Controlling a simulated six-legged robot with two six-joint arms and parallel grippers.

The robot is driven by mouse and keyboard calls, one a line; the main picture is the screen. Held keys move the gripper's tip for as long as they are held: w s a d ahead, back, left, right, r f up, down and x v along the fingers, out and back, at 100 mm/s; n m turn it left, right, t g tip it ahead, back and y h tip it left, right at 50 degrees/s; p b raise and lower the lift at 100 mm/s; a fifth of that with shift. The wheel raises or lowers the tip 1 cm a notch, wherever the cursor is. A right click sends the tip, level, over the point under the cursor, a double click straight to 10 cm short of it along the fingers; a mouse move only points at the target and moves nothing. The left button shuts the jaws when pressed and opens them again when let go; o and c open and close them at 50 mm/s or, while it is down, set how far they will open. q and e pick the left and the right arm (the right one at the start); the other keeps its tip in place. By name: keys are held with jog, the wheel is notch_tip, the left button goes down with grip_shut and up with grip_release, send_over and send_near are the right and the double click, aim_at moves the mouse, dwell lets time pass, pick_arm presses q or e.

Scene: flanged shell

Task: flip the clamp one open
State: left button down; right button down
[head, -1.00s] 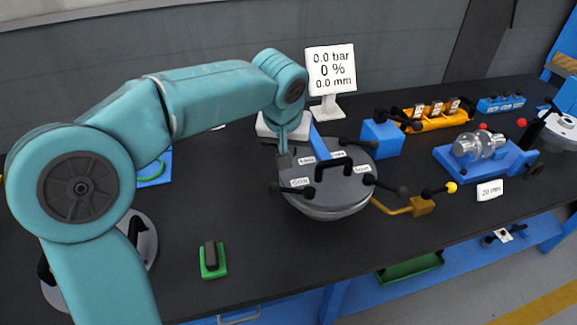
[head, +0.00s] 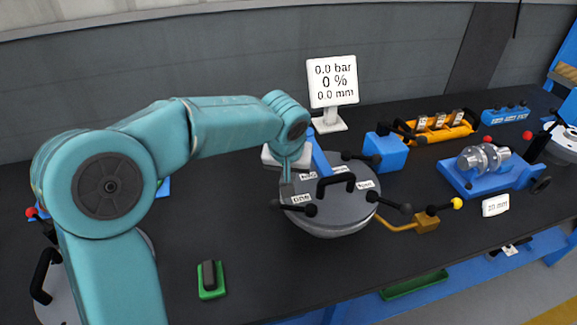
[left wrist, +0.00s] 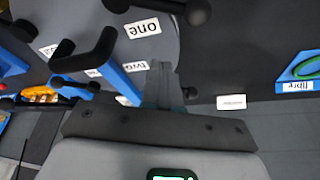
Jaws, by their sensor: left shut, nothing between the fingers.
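The round grey flanged shell (head: 335,224) sits on the dark bench with a black arched handle on top. Clamp one (head: 309,210) is a black bar with round knobs at the shell's front left, by the label "one" (head: 300,198). It looks low and flat across the rim. My left gripper (head: 287,194) is shut and empty, pointing down at the shell's left rim just behind the clamp. In the left wrist view, the shut fingers (left wrist: 161,82) are near the label, with clamp one's black lever (left wrist: 165,7) at the top edge. Contact cannot be told.
A display (head: 333,82) reading 0.0 bar, 0 %, 0.0 mm stands behind the shell. A blue block (head: 386,152) and a brass-coloured fitting (head: 427,222) are to its right. A green tray with a dark block (head: 211,280) lies front left. Bench between is clear.

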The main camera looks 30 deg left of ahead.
aim_at(286, 207)
pick_arm(q)
jog(key=x, duration=0.3)
jog(key=shift+w+f, duration=0.1)
jog(key=shift+f, duration=0.3)
jog(key=shift+s+d+f, duration=0.1)
jog(key=shift+s+d, duration=0.15)
jog(key=shift+s, duration=0.35)
jog(key=shift+s+d+f, duration=0.15)
jog(key=shift+s+d, duration=0.1)
jog(key=shift+s, duration=0.3)
jog(key=shift+s+d+f, duration=0.1)
jog(key=shift+s+d, duration=0.15)
jog(key=shift+s, duration=0.35)
jog(key=shift+f, duration=0.1)
jog(key=shift+w, duration=0.1)
